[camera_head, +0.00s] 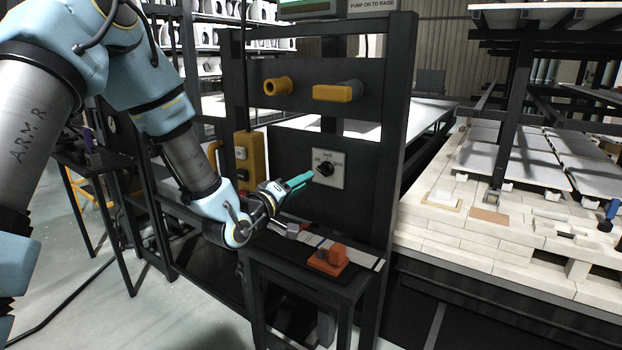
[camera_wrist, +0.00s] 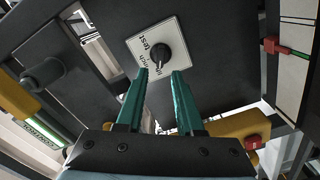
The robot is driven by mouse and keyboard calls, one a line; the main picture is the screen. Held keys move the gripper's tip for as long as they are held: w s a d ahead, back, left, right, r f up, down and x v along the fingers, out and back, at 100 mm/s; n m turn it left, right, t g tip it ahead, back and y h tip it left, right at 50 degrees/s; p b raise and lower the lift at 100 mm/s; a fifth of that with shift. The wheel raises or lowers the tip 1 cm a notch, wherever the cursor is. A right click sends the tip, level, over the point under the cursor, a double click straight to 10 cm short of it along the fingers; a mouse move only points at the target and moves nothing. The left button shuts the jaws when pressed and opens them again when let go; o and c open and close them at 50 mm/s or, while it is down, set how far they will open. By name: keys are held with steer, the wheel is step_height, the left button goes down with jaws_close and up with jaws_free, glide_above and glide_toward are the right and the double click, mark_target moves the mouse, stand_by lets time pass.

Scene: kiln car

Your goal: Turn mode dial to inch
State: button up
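The mode dial (camera_head: 326,169) is a black knob on a white plate (camera_head: 338,182), fixed to a dark upright panel. In the wrist view the knob (camera_wrist: 161,55) shows ahead of the fingers, with small lettering on its plate (camera_wrist: 141,46); I cannot firmly tell which mark it points to. My gripper (camera_head: 308,177) has teal fingers and is just left of the dial in the head view. In the wrist view my gripper (camera_wrist: 162,73) is open, with a gap between the fingertips. The tips appear short of the knob, and nothing is between them.
A yellow control box (camera_head: 251,160) hangs left of the dial. Below is a small dark stand with an orange block (camera_head: 328,260). Pale kiln-car bricks (camera_head: 460,215) lie to the right.

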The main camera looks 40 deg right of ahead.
mark_target(322, 172)
steer(key=shift+p+x, duration=0.65)
steer(key=shift+x, duration=2.85)
steer(key=shift+w, duration=0.1)
steer(key=shift+d+b, duration=0.15)
steer(key=shift+b, duration=0.15)
steer(key=shift+c, duration=0.3)
jaws_close()
